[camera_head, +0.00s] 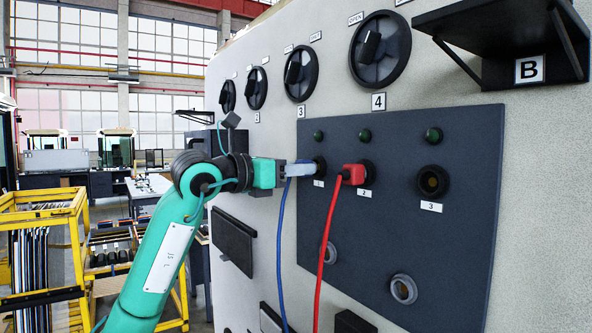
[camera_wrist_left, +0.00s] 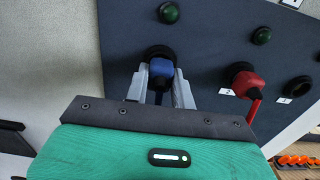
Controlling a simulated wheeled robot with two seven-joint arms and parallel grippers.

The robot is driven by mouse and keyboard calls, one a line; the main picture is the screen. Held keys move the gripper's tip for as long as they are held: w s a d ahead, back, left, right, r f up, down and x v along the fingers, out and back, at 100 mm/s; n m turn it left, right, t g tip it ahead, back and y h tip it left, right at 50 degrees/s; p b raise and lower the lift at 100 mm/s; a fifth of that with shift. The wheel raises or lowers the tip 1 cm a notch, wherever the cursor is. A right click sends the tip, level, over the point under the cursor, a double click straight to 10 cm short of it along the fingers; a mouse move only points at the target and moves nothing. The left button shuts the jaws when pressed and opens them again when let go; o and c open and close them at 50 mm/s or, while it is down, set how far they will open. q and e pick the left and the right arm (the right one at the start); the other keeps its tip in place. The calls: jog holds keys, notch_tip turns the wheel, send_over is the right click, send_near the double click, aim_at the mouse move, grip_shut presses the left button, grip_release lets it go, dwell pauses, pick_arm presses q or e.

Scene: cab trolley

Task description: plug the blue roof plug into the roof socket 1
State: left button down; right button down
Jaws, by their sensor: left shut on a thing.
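The blue roof plug (camera_wrist_left: 161,70) is between the fingers of my left gripper (camera_wrist_left: 160,88), which is shut on it. The plug's front meets the dark ring of roof socket 1 (camera_wrist_left: 158,52); how deep it sits cannot be told. In the head view the left gripper (camera_head: 300,169) reaches in from the left to socket 1 (camera_head: 320,166) and mostly hides the plug. A blue cable (camera_head: 281,245) hangs down from it. My right gripper is not in view.
A red plug (camera_head: 354,174) with a red cable sits in socket 2. Socket 3 (camera_head: 432,181) is empty. Two grey-ringed holes, one of them at lower right (camera_head: 403,289), are lower on the dark panel (camera_head: 460,260). A black shelf (camera_head: 510,35) juts out at upper right.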

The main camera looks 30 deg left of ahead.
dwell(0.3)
pick_arm(q)
jog(key=shift+w+d, duration=0.15)
jog(key=shift+w, duration=0.3)
jog(key=c, duration=1.1)
grip_release()
jog(key=b+v, duration=0.5)
jog(key=v, duration=0.8)
jog(key=shift+s, duration=0.4)
